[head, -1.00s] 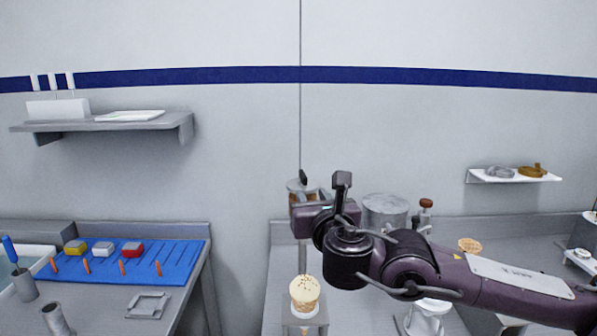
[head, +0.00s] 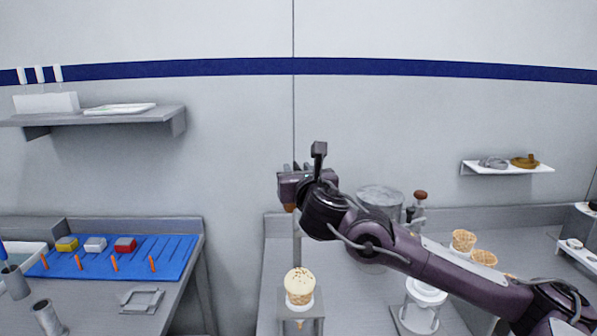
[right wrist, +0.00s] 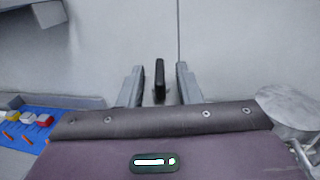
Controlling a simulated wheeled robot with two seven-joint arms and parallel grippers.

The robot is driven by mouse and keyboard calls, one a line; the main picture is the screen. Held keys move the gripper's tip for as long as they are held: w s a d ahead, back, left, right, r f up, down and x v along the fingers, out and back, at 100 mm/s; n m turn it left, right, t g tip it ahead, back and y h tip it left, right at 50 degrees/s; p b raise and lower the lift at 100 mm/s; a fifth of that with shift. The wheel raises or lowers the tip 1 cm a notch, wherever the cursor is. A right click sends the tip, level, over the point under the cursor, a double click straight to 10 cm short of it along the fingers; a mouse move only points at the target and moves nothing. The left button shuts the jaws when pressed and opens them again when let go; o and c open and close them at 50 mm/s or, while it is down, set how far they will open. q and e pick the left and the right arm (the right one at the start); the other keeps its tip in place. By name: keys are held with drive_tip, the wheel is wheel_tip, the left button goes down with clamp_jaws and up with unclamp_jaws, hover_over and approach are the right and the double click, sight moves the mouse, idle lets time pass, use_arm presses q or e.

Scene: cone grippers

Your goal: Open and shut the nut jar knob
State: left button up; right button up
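The nut jar is mostly hidden behind my right gripper in the head view; only a brown patch at its lower part (head: 290,207) shows, above a thin grey post. In the right wrist view a dark upright knob (right wrist: 160,78) stands between the two grey fingers of my right gripper (right wrist: 159,88), with a visible gap on each side. That gripper is open. In the head view the right gripper (head: 291,184) is at the jar, its arm coming in from the right. My left gripper is not in view.
A cone with pale ice cream (head: 299,284) stands in a holder below the gripper. A grey cylindrical tub (head: 381,205) and a brown-topped bottle (head: 419,200) stand behind my right arm. Empty cones (head: 463,240) are further right. A blue mat (head: 170,258) lies on the left counter.

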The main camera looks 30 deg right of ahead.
drive_tip(key=c, duration=0.6)
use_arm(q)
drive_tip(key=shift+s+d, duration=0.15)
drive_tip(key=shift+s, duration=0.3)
use_arm(e)
clamp_jaws()
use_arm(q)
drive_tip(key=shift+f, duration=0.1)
